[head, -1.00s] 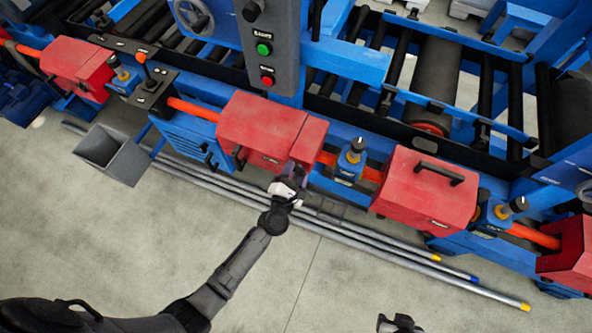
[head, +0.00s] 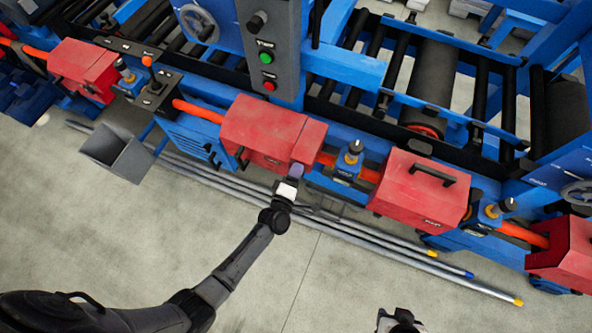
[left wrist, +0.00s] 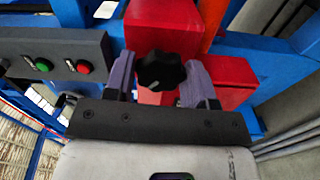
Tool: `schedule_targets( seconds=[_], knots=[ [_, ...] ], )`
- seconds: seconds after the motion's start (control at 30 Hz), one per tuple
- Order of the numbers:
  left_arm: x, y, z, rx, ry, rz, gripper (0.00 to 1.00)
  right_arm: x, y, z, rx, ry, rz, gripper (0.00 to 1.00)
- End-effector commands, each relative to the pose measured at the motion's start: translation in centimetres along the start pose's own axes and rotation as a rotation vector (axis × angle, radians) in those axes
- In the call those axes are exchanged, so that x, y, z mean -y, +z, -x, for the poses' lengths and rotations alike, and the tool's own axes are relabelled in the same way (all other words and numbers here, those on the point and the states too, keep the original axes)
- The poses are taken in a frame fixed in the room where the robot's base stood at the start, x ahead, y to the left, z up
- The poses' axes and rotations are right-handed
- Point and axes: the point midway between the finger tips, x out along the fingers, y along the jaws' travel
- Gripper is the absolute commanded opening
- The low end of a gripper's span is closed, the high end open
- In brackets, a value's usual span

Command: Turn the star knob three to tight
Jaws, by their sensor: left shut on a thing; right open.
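The black star knob (left wrist: 162,70) sits in front of a red housing and shows in the left wrist view between the two purple fingers of my left gripper (left wrist: 160,82). The fingers are shut on its sides. In the head view my left gripper (head: 296,173) reaches the front right end of the middle red housing (head: 262,132), and the knob is hidden there. The knob's number cannot be read. My right gripper (head: 398,322) is open and empty at the bottom edge of the head view, over bare floor.
A control panel with green (head: 266,58) and red buttons hangs above the housing. A blue-and-black post (head: 350,158) and another red housing (head: 420,190) stand to the right. Long grey pipes (head: 400,250) lie on the floor along the machine.

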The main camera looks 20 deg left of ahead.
Motion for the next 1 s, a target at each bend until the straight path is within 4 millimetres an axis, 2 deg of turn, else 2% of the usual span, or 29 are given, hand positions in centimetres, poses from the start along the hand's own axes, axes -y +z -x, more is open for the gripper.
schedule_targets(
  seconds=[0.6, 1.0],
  knots=[
    [-0.4, 0.0, 0.0, -0.001, 0.000, -0.580, 0.27, 0.1, -0.9, 2.7, -0.001, -0.005, -0.006, 0.43],
    [-0.4, 0.1, -0.1, -0.002, 0.001, -0.858, 0.27, -0.2, -1.1, 3.5, 0.000, 0.002, 0.003, 0.43]
  ],
)
